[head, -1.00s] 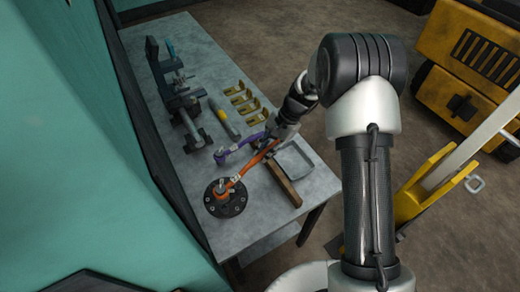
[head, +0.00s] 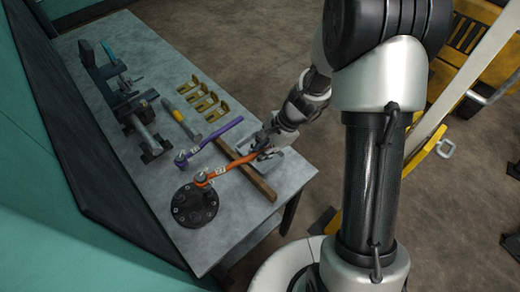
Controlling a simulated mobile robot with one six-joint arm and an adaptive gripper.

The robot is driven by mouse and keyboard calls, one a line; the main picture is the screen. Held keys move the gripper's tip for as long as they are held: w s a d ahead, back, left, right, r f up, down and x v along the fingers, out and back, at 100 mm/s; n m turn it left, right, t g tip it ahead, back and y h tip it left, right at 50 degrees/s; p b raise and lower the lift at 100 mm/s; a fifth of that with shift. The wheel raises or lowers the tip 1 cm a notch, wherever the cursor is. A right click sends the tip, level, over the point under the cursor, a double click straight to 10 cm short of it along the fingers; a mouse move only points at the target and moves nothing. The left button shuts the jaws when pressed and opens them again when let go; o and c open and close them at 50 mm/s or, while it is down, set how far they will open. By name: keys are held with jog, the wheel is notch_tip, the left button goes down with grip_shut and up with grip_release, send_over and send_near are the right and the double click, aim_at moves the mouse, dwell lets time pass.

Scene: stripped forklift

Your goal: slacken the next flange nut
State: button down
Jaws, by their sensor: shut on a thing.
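The black round flange (head: 195,208) with several nuts around its face lies on the near end of the workbench. My gripper (head: 262,149) is shut on the handle of an orange ratchet wrench (head: 232,167). The wrench's socket head (head: 201,180) is over the flange's upper edge in the head view. I cannot tell whether the socket sits on a nut or hovers above it. A purple ratchet wrench (head: 212,138) lies behind the orange one, apart from my gripper.
A yellow-banded tool (head: 182,121), several yellow brackets (head: 197,99) and a dark vise (head: 118,95) stand farther back on the workbench (head: 165,55). A teal panel borders the left.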

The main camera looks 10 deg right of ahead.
jog(key=shift+f+b, duration=0.3)
jog(key=shift+f, duration=0.55)
jog(key=shift+f+b, duration=1.45)
jog(key=shift+b, duration=0.05)
jog(key=shift+w, duration=0.1)
